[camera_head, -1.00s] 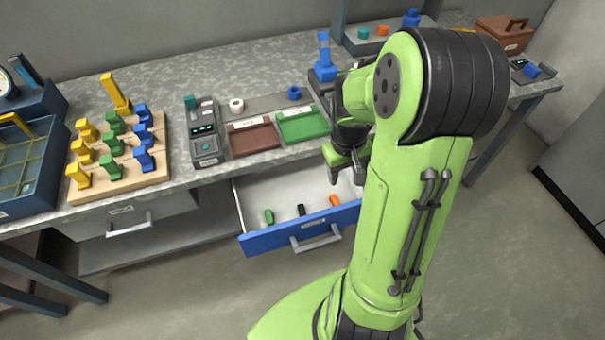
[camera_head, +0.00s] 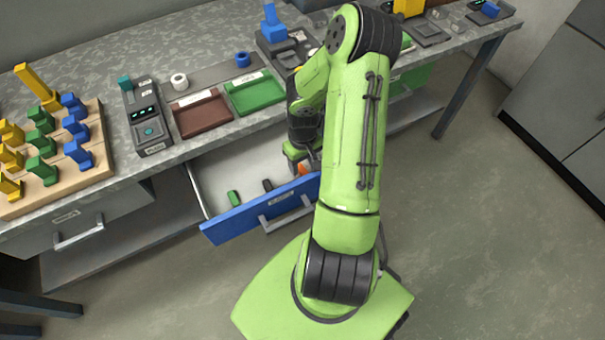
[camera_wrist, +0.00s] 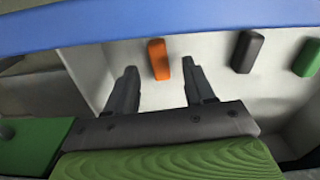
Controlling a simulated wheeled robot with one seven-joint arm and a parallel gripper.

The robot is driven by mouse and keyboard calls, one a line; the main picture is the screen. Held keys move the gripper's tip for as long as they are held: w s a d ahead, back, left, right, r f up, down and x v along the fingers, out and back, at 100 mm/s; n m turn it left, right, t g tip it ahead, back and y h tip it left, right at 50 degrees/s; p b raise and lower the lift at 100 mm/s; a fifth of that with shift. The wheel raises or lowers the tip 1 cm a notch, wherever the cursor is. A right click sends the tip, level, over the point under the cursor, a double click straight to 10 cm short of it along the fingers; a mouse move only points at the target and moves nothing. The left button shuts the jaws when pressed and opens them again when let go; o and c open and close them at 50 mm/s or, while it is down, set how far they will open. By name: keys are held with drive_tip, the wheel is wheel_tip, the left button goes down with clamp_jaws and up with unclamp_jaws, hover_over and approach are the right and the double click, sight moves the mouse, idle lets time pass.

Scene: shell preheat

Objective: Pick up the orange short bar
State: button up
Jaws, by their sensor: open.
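The orange short bar (camera_wrist: 159,59) lies on the floor of the open drawer, near its blue front. In the wrist view it shows ahead of and between my open fingers, apart from both. In the head view only a small part of the orange bar (camera_head: 304,170) shows beside my arm. My gripper (camera_wrist: 162,78) is open and empty, pointing down into the drawer. In the head view my gripper (camera_head: 300,163) is mostly hidden by my arm.
A black bar (camera_wrist: 248,51) and a green bar (camera_wrist: 308,57) lie in the same drawer, to the right in the wrist view. The blue drawer front (camera_head: 262,208) stands close to the bars. The worktop above holds a brown tray (camera_head: 203,113) and a green tray (camera_head: 256,92).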

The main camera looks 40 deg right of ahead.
sight(303, 172)
wheel_tip(303, 172, down, 2)
drive_tip(key=shift+f, duration=0.25)
drive_tip(key=shift+r, duration=0.1)
clamp_jaws()
